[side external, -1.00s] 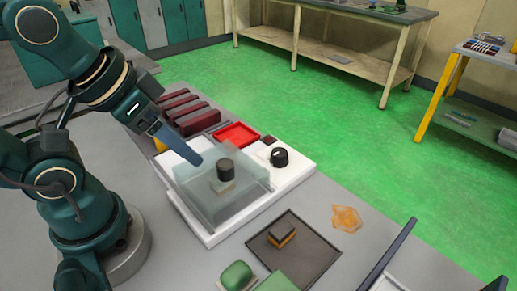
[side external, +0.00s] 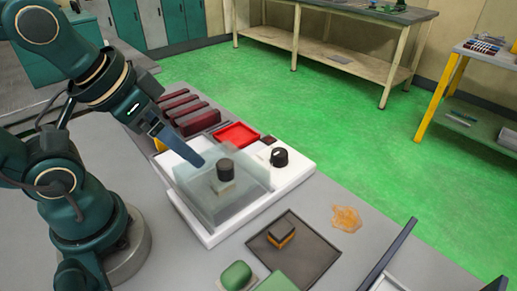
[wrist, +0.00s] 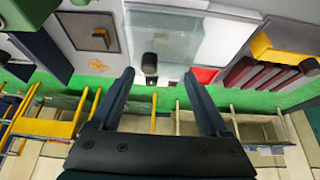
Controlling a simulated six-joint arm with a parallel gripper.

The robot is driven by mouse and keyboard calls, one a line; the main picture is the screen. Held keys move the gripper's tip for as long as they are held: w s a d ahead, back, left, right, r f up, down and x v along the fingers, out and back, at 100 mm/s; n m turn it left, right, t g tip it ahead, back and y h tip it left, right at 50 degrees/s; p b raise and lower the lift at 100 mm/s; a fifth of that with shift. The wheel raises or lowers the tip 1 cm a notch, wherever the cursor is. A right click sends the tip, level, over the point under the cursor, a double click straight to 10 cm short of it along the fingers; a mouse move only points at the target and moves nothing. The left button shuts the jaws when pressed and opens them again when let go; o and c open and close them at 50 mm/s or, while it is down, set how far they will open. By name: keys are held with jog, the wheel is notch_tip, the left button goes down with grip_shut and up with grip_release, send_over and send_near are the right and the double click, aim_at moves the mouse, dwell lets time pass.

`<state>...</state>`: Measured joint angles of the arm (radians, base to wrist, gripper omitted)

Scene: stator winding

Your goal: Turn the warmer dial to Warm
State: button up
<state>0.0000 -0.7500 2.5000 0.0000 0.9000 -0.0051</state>
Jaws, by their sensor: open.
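The warmer is a white base (side external: 295,178) with a translucent box-shaped cover (side external: 235,212) over much of its top. Its black round dial (side external: 279,156) sits at the far right corner, outside the cover; in the wrist view the dial (wrist: 150,63) lies beyond the fingertips, between their lines. The dial's markings are too small to read. A dark cylinder on a light block (side external: 226,170) shows within the cover's outline. My gripper (side external: 197,161) is at the cover's left side, apart from the dial. In the wrist view my gripper (wrist: 160,74) is open and empty.
A red tray (side external: 236,135) and several maroon blocks (side external: 185,110) lie behind the warmer. A dark tray (side external: 300,262) with an orange-and-dark block stands in front. An orange translucent piece (side external: 346,218) lies on the grey table at right.

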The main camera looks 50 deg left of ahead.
jog(key=w+r+n, duration=0.4)
jog(key=w+r, duration=0.1)
jog(key=r, duration=0.1)
jog(key=n+g, duration=0.4)
jog(key=g, duration=0.1)
send_over(279, 152)
jog(key=f, duration=0.9)
jog(key=shift+w+f, duration=0.2)
jog(key=shift+f, duration=0.1)
jog(key=shift+g, duration=0.3)
notch_tip(279, 152, down, 6)
jog(key=shift+s+f, duration=0.15)
jog(key=shift+f, duration=0.75)
grip_shut()
